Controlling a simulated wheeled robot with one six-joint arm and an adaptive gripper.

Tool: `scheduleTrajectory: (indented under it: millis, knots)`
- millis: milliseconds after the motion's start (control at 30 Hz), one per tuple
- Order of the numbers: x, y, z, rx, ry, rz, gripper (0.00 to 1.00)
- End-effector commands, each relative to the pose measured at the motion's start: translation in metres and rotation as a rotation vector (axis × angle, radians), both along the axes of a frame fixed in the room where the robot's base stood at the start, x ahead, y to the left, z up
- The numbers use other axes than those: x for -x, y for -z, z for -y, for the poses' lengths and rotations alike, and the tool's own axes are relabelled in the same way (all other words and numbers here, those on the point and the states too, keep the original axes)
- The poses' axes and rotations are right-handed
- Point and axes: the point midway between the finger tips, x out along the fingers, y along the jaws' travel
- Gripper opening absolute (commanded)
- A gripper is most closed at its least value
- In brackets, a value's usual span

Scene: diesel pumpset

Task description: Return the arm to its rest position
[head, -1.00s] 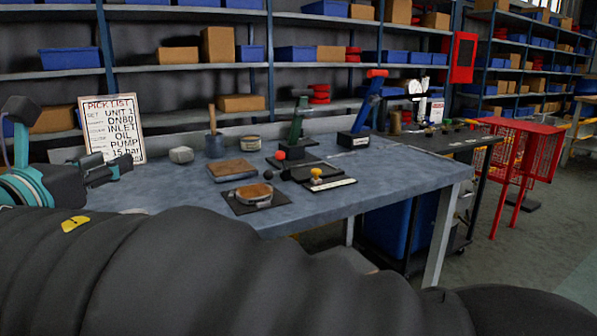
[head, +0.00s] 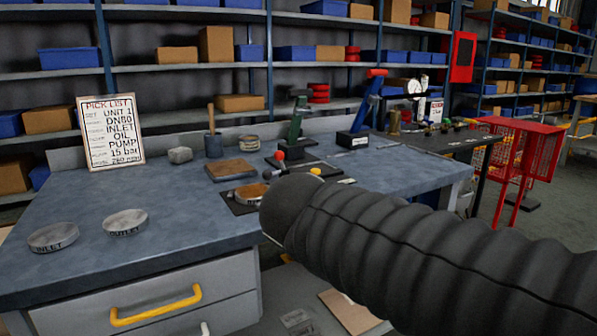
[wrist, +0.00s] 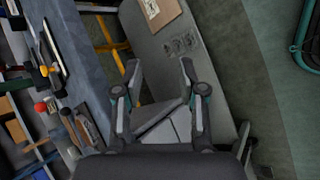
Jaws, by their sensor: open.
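My gripper (wrist: 160,88) shows in the wrist view with its two fingers apart and nothing between them. It hangs past the edge of the blue-grey workbench (wrist: 88,50), over the lower shelf and floor. In the head view my gripper is out of sight. My black sleeved arm crosses the lower right of that view and covers part of the bench (head: 75,205) front and the floor.
A tray marked INLET (head: 53,237) and one marked OUTLET (head: 125,222) sit on the bench's left. A pick list (head: 110,131) stands behind. Drawers (head: 150,300) are below. A red mesh stand (head: 520,150) is at right. Left bench top is mostly clear.

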Motion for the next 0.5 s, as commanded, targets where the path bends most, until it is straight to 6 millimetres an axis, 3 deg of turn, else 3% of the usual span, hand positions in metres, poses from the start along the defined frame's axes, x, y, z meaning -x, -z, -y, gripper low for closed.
scheduleTrajectory:
  millis: [33,200,500]
  knots:
    - [0.013,0.012,0.021,-0.093,0.102,-0.005,0.41]
    - [0.056,0.051,0.061,-0.418,0.441,-0.001,0.41]
    - [0.115,0.102,0.088,-0.917,0.999,0.070,0.41]
